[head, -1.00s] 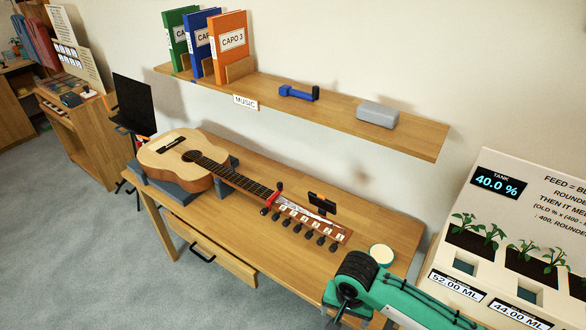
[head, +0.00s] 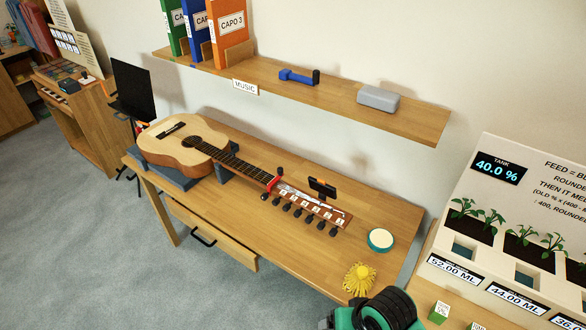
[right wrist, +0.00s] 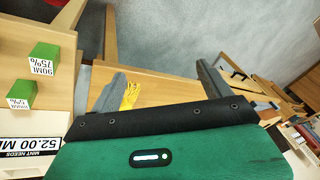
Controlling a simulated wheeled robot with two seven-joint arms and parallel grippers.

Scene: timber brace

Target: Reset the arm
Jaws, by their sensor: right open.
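My right arm (head: 385,312) shows at the bottom edge of the head view as a green and black link in front of the desk. Its fingers are outside that view. In the right wrist view my right gripper (right wrist: 162,82) is open, with two grey fingers spread wide and nothing between them in its grip. A yellow tufted thing (right wrist: 130,95) shows near the left finger there, lying on wood beyond it. My left gripper is in neither view.
A guitar (head: 185,146) with a red capo (head: 272,183) lies on the wooden desk (head: 340,250). The yellow tufted thing (head: 359,278) and a round tin (head: 380,239) are at the desk's right end. A shelf (head: 330,97) overhangs. A planter panel (head: 500,255) stands right.

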